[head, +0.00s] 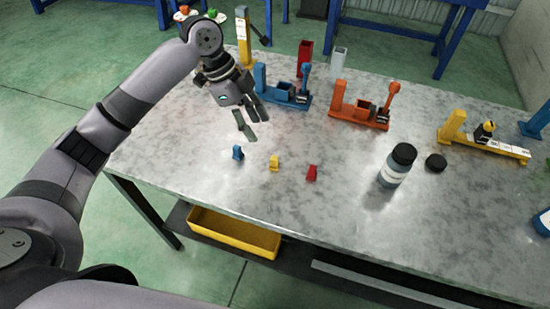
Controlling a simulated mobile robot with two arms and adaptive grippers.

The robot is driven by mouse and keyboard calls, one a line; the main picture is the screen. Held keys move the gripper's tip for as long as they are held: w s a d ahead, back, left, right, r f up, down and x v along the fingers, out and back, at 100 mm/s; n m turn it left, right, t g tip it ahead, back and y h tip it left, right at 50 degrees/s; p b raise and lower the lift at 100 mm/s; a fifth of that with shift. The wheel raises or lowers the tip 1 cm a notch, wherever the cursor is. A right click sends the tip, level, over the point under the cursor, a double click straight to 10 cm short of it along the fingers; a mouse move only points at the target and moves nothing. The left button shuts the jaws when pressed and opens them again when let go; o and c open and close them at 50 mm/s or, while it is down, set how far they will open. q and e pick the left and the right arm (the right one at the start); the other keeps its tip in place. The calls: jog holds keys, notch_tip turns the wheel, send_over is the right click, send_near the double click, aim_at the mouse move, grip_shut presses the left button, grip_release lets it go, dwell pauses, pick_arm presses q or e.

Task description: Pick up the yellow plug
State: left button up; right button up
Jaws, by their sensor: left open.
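The yellow plug (274,164) stands on the grey metal table (330,220), near its front left part. A blue plug (238,152) is to its left and a red plug (312,173) to its right. My left gripper (249,128) comes in from the left and hangs above the table, behind and slightly left of the yellow plug. Its fingers are apart with nothing between them. It does not touch the plugs. My right gripper is not in view.
A blue fixture (285,95), an orange fixture (360,113) and a yellow fixture (485,143) stand toward the back. A bottle with a black lid (395,168) and a black cap (436,162) are at right. A yellow bin (235,233) sits below the tabletop. The front middle is clear.

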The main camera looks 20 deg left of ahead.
aim_at(273, 158)
pick_arm(q)
jog(key=x, duration=0.4)
jog(key=p+x, duration=0.1)
jog(key=x, duration=0.2)
jog(key=shift+w+f, duration=0.1)
jog(key=shift+w, duration=0.2)
jog(key=shift+d+f, duration=0.2)
jog(key=shift+f, duration=0.3)
jog(key=shift+s+d+f+p, duration=0.15)
jog(key=shift+f+p, duration=0.1)
jog(key=shift+p, duration=0.05)
jog(key=p+x, duration=0.1)
jog(key=x, duration=0.2)
jog(key=shift+s+f, duration=0.15)
jog(key=shift+f, duration=0.15)
jog(key=shift+d+f, duration=0.2)
jog(key=shift+f, duration=0.3)
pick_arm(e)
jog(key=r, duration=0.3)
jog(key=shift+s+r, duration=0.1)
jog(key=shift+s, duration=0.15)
pick_arm(q)
jog(key=shift+c, duration=0.6)
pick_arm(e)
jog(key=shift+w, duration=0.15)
